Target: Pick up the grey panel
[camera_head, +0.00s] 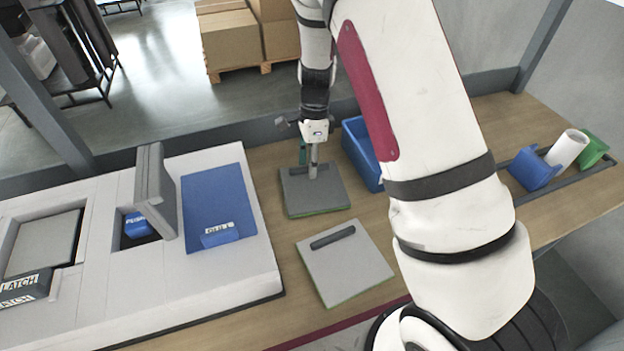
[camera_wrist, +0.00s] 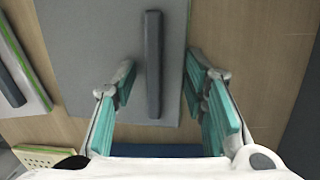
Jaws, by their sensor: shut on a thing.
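The grey panel (camera_head: 322,198), a flat square with a green lower edge, is on the wooden table. My gripper (camera_head: 312,172) is over it from above, shut on its dark bar handle, which my gripper partly hides in the head view. In the wrist view the grey panel (camera_wrist: 90,50) fills the upper middle. Its handle (camera_wrist: 153,60) runs lengthwise between the teal finger pads of my gripper (camera_wrist: 157,82). I cannot tell whether the panel is clear of the table.
A lighter panel (camera_head: 345,268) with a dark handle lies nearer me. A blue bin (camera_head: 362,150) stands to the right. A white fixture (camera_head: 262,262) with a blue plate (camera_head: 215,190) and an upright grey flap (camera_head: 155,190) is at left. A white roll (camera_head: 567,148) is far right.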

